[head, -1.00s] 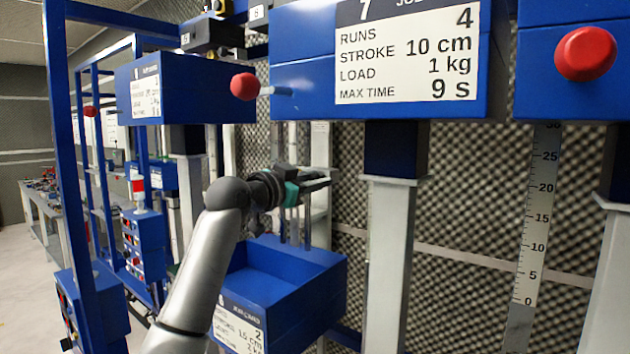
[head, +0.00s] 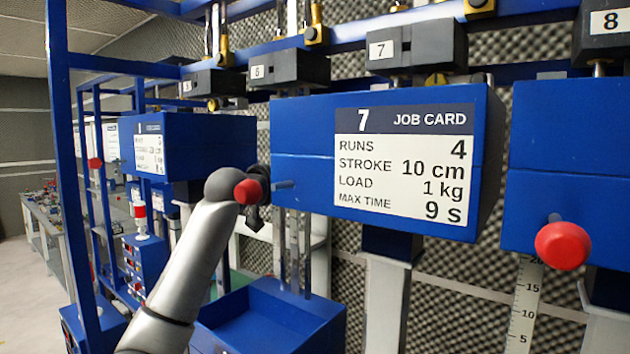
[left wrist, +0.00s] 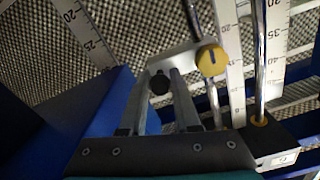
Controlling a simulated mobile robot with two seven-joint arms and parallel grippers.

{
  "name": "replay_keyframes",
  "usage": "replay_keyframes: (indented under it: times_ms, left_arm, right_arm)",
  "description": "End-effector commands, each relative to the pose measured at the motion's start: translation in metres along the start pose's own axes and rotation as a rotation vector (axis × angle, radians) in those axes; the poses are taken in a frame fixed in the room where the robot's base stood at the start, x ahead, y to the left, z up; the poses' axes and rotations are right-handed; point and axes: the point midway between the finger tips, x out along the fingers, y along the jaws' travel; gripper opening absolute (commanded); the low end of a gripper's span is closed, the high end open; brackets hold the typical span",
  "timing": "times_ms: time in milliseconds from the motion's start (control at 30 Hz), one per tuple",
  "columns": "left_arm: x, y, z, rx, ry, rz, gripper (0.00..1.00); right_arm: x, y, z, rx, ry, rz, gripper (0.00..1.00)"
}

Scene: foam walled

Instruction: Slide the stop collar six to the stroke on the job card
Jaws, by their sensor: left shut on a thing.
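In the left wrist view my left gripper (left wrist: 161,74) has its two grey fingers closed at a light grey collar piece (left wrist: 186,57). This piece carries a yellow knob (left wrist: 211,60) and sits by a steel rod and scale. A black round knob (left wrist: 159,82) shows between the fingers. The block labelled 6 (head: 290,73) is above that place. Station six's job card cannot be read now. My right gripper is in neither view.
The station 7 box (head: 300,150) with its job card (head: 404,165), stroke 10 cm, and red knob (head: 248,191) stand close to my left arm. A lower blue open box (head: 270,310) is below. Another red knob (head: 563,246) juts out at the right.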

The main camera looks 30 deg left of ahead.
Motion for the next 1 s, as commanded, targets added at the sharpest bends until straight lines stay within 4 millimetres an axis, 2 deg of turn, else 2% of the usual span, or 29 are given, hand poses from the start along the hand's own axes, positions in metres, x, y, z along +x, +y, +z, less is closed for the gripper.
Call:
replay_keyframes:
  times_ms: [33,200,633,667,900,1000]
  left_arm:
    - [-0.0006,-0.0037,-0.0095,0.001,0.007,-0.003,0.00]
    - [-0.0004,-0.0055,-0.0170,0.000,0.007,-0.002,0.00]
    - [-0.0004,-0.0057,-0.0181,0.000,0.006,-0.002,0.00]
    - [-0.0004,-0.0057,-0.0180,0.000,0.006,-0.002,0.32]
    - [-0.0002,-0.0055,-0.0173,0.000,0.004,-0.001,0.59]
    - [-0.0002,-0.0054,-0.0170,0.000,0.003,-0.001,0.61]
  right_arm:
    - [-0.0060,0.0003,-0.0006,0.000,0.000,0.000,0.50]
    - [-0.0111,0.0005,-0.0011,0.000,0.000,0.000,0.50]
    - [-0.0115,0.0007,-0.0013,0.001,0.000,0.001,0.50]
    - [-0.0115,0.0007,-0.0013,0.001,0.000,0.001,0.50]
    - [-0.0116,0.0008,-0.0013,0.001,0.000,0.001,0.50]
    - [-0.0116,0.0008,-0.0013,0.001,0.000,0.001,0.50]
